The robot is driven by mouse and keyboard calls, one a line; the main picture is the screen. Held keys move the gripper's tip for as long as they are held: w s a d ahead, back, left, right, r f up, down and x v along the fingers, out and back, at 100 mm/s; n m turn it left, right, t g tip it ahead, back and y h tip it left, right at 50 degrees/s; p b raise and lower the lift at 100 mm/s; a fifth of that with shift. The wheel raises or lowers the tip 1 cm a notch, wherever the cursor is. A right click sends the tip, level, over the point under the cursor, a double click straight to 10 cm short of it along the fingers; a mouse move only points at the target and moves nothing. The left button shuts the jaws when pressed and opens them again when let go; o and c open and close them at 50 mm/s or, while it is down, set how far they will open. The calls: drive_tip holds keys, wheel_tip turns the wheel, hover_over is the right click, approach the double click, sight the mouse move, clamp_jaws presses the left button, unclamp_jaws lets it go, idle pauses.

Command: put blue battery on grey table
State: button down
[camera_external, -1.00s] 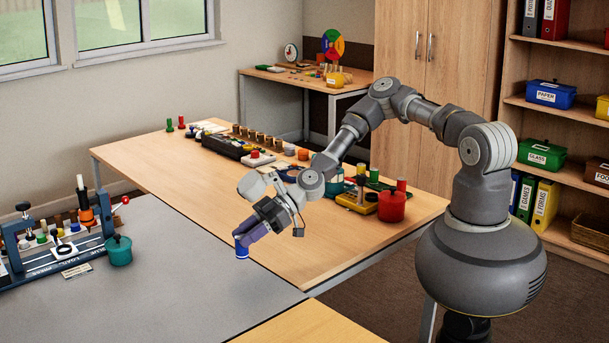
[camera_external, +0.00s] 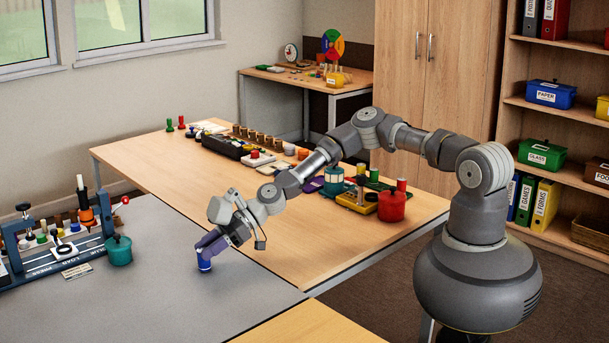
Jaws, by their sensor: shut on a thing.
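The blue battery (camera_external: 204,265) is a small blue cylinder with a pale band near its lower end. My gripper (camera_external: 205,252) is shut on its upper part and holds it roughly upright, with the fingers hiding its top. The battery is over the grey table (camera_external: 190,305), left of the wooden table's edge. I cannot tell whether its lower end touches the grey surface or is just above it.
A blue press rig (camera_external: 60,262) with a teal pot (camera_external: 118,250) stands on the grey table at left. The wooden table (camera_external: 165,165) carries a red canister (camera_external: 391,206) and several small items. The grey table's middle and front are clear.

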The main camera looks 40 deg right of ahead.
drive_tip(key=shift+f, duration=0.15)
drive_tip(key=c, duration=0.8)
unclamp_jaws()
drive_tip(key=shift+o, duration=0.2)
drive_tip(key=shift+r, duration=0.2)
drive_tip(key=p+v, duration=0.4)
drive_tip(key=v, duration=0.8)
drive_tip(key=shift+s, duration=0.1)
